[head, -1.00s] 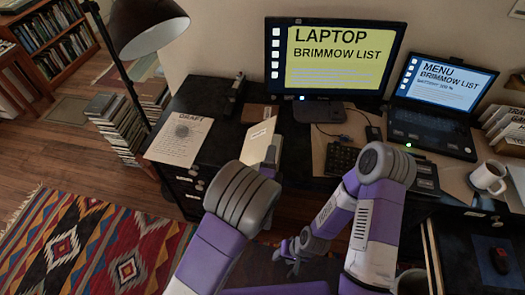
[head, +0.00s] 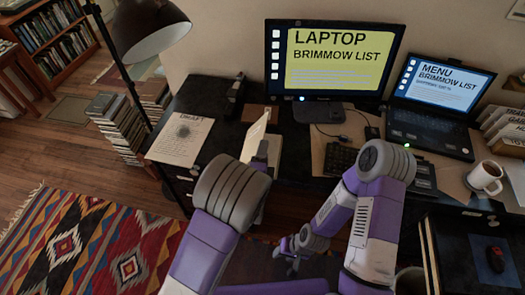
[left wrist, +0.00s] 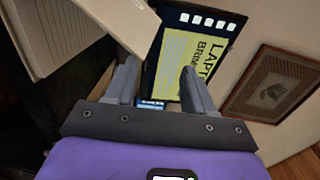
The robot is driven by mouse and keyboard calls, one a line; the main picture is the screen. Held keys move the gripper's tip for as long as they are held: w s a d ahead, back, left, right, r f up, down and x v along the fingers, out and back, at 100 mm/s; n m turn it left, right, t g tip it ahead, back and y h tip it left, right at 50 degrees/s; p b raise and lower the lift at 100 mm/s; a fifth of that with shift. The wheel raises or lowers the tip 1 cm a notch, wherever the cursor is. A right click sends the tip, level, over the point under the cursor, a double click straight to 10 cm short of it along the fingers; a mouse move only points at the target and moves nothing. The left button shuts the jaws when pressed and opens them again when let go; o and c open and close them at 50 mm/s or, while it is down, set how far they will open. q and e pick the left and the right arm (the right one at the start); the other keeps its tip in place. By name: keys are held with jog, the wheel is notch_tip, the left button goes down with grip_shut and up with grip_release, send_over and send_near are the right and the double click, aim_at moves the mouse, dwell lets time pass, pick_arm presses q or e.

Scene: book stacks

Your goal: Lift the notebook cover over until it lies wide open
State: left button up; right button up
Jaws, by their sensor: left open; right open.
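The notebook stands on the dark desk in the head view, its pale cover (head: 256,134) raised steeply from the page block (head: 274,154). In the left wrist view the lined pages (left wrist: 55,38) fill the upper left, and the cream cover (left wrist: 122,22) slants beside them. My left gripper (head: 262,152) is at the raised cover, mostly hidden behind my forearm. In the wrist view its fingers (left wrist: 160,78) are apart with nothing between them; the left finger is close against the cover, but contact is unclear. My right gripper (head: 289,255) is open and empty, low in front of the desk.
A draft sheet (head: 181,138) lies left of the notebook, near a lamp (head: 150,32). A monitor (head: 333,62) stands behind, with a keyboard (head: 341,158) and laptop (head: 432,130) to the right. A white mug (head: 486,178) stands at the far right. A framed picture (left wrist: 273,84) shows in the wrist view.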

pick_arm(q)
jog(key=shift+a, duration=0.1)
jog(key=shift+w+a+r+p, duration=0.15)
jog(key=shift+a+r, duration=0.2)
jog(key=shift+a, duration=0.1)
jog(key=shift+w+a+r+p, duration=0.15)
jog(key=shift+a+r, duration=0.15)
jog(key=shift+a, duration=0.15)
jog(key=shift+w+a+r, duration=0.1)
jog(key=shift+a+r, duration=0.15)
jog(key=shift+a, duration=0.25)
jog(key=shift+w+a+r, duration=0.1)
jog(key=shift+a+r, duration=0.15)
jog(key=shift+a, duration=0.25)
jog(key=shift+w+a+r+p, duration=0.15)
jog(key=shift+a+r+p, duration=0.05)
jog(key=shift+a, duration=0.35)
jog(key=shift+w+a+r+p, duration=0.15)
jog(key=shift+a+r, duration=0.05)
jog(key=shift+a, duration=0.35)
